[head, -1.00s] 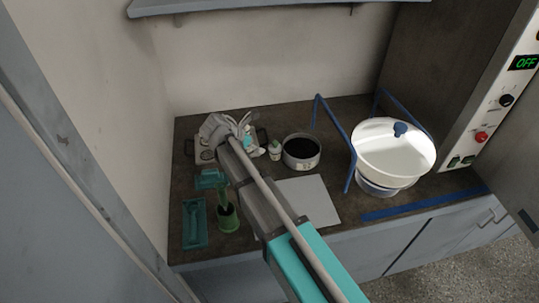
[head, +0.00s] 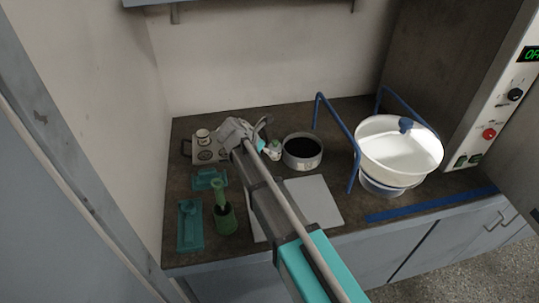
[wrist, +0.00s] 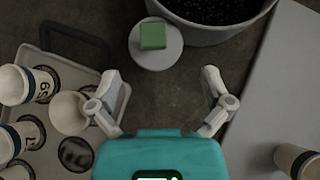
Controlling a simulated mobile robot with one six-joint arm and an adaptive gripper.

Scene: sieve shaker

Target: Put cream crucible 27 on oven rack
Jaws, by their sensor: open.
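My gripper (wrist: 162,100) is open and empty over dark bench top in the wrist view. In the head view my gripper (head: 250,135) is beside the oven rack (head: 197,156), a light tray with dark handles. In the wrist view the rack (wrist: 108,128) is at left, holding several cream crucibles (wrist: 17,83) with dark bands. One cream crucible (wrist: 68,112) is close beside the left finger; contact is unclear. An empty round spot (wrist: 75,152) shows on the rack. Another cream crucible (wrist: 298,161) is at lower right by the grey sheet. I cannot read 27 on any.
A pot of black grains (head: 302,151) and a small white container with a green top (wrist: 153,36) are close ahead. The grey sheet (head: 318,200) lies on the right. A green brush holder (head: 224,220) and teal trays (head: 190,226) stand at left. A white bowl (head: 398,150) sits by blue rails.

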